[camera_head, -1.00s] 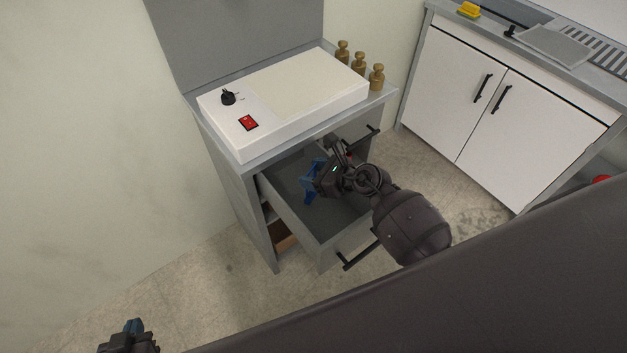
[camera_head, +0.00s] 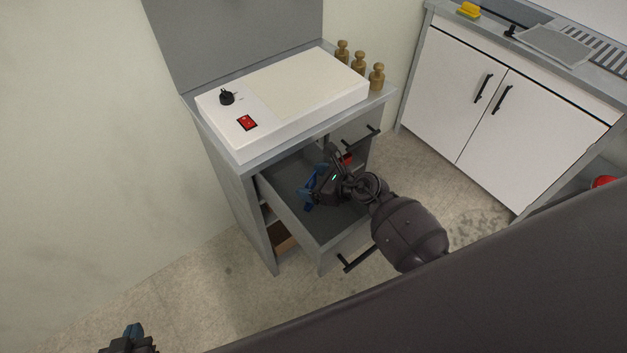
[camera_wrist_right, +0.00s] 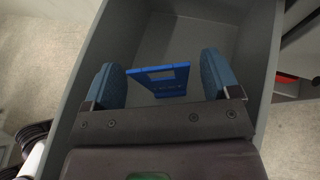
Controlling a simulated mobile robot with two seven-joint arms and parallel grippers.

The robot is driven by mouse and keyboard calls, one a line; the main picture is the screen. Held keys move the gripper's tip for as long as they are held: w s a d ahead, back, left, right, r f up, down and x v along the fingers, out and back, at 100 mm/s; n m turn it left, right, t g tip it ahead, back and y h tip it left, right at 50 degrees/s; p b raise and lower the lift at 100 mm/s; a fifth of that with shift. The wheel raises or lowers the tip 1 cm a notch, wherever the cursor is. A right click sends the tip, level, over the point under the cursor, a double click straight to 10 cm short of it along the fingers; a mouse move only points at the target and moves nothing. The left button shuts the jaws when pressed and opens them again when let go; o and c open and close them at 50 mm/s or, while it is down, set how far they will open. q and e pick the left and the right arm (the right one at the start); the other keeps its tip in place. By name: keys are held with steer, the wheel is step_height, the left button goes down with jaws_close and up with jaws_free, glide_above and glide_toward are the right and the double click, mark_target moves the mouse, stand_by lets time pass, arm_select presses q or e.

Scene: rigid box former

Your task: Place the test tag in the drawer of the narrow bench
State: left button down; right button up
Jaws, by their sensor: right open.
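The drawer (camera_head: 286,178) of the narrow grey bench (camera_head: 246,213) is pulled out. My right gripper (camera_head: 311,192) reaches down into it. In the right wrist view the blue test tag (camera_wrist_right: 160,80), a flat plate with a slot, is between the blue fingers of the right gripper (camera_wrist_right: 162,78). The fingers are spread, with a gap on each side of the tag. The tag is over the grey drawer floor; whether it rests there is unclear. My left gripper (camera_head: 130,338) is at the bottom left, mostly cut off, and its jaws cannot be made out.
A white device (camera_head: 285,100) with a red switch and a black knob stands on the bench top, beside several brass weights (camera_head: 359,63). A second drawer handle (camera_head: 362,138) sticks out at right. A white cabinet (camera_head: 470,95) stands at the back right. Floor to the left is clear.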

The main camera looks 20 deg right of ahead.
steer(key=shift+r, duration=0.1)
steer(key=p+v, duration=0.1)
steer(key=v, duration=1.1)
stand_by(0.4)
